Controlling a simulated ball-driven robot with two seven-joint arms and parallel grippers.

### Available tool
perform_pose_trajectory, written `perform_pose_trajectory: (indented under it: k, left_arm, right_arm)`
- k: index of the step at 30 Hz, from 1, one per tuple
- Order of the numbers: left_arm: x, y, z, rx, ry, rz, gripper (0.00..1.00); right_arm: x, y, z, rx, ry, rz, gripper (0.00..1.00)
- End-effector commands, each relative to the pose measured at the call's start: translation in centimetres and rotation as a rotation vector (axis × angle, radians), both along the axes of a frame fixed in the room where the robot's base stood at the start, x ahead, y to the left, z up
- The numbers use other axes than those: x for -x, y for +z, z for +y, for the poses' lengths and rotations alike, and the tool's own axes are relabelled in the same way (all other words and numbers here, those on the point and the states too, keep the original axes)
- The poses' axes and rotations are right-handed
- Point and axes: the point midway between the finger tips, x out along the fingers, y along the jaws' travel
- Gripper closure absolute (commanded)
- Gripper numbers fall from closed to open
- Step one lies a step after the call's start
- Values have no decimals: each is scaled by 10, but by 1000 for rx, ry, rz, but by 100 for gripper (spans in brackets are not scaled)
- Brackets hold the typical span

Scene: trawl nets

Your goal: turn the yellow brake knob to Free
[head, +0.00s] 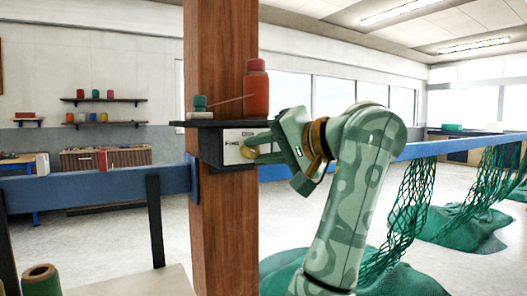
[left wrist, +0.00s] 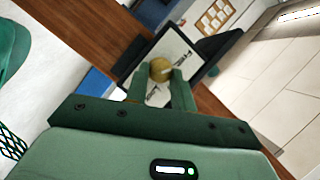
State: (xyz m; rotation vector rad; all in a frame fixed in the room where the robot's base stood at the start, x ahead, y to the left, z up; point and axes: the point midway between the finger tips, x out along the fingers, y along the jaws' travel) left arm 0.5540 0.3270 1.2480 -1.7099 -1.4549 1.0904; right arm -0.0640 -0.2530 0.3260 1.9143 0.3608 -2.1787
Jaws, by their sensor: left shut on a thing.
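The yellow brake knob (head: 247,151) sits on the white face of a small dark-framed panel (head: 232,138) on the wooden post. In the left wrist view the round knob (left wrist: 160,69) shows between my fingertips, with a lighter mark across its front. The white panel face (left wrist: 178,52) carries dark lettering too small to read surely. My left gripper (head: 262,151) reaches the panel from the right and is shut on the knob; it also shows in the left wrist view (left wrist: 161,83). The knob's setting cannot be read clearly. My right gripper is in neither view.
A dark shelf (head: 215,123) above the panel holds an orange bottle (head: 256,92) and a small green spool (head: 199,103). A blue rail (head: 95,189) runs left of the wooden post (head: 219,220). Green nets (head: 412,205) hang at right.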

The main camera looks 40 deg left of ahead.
Motion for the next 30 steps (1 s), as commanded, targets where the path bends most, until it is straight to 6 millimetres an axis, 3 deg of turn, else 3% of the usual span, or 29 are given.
perform_pose_trajectory:
  k: [16, 17, 19, 30]
  left_arm:
    - [-2, -4, 0, 16, -2, -20, 98]
    - [-2, -4, 0, 16, -2, -19, 70]
    - [-1, -4, 0, 15, -2, -19, 53]
    - [2, 1, 0, 12, 1, -22, 53]
  right_arm:
    - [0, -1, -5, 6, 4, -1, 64]
    - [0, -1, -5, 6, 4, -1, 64]
    - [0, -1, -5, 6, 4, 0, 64]
    - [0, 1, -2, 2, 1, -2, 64]
